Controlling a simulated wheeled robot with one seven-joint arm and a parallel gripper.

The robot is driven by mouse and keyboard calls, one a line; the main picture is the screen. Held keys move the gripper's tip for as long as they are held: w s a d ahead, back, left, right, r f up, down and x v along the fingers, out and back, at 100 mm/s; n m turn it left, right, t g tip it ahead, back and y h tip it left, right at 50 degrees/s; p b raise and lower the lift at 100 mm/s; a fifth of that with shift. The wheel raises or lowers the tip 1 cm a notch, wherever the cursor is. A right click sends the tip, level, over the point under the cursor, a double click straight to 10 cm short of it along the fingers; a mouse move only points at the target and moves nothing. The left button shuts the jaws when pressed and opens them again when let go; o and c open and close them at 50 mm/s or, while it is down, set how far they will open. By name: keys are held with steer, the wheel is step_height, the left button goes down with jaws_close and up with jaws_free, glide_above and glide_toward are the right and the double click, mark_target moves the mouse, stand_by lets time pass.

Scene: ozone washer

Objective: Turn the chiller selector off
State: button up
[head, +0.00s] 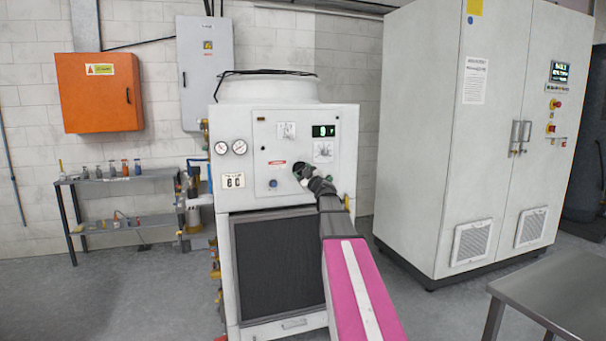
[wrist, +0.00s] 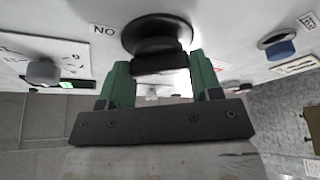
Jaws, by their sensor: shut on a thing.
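The chiller (head: 245,185) is a white cabinet with a dark front grille. Its selector, a black rotary knob (wrist: 157,30) on a round black base, is on the front panel. A label beside it in the wrist view appears upside down and reads as ON. In the wrist view, my gripper (wrist: 159,68) has its green fingers on both sides of the knob's bar and is shut on it. In the head view, my gripper (head: 304,172) is at the panel and hides most of the selector. The exact knob angle is hard to tell.
The panel also carries two gauges (head: 230,147), a lit green display (head: 324,131) and a blue button (head: 273,183). A tall grey cabinet (head: 425,150) stands right of the chiller. A metal table (head: 560,290) is at front right; a shelf (head: 120,180) is at left.

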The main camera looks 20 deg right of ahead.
steer(key=n+g, duration=0.1)
steer(key=n, duration=0.3)
steer(key=n+g+y, duration=0.1)
steer(key=n+g, duration=0.1)
steer(key=n, duration=0.2)
steer(key=n+g, duration=0.1)
steer(key=n, duration=0.2)
steer(key=shift+r+n, duration=0.1)
steer(key=shift+n, duration=0.3)
steer(key=shift+n+y, duration=0.3)
steer(key=o, duration=0.9)
steer(key=v, duration=1.1)
steer(key=shift+r, duration=0.25)
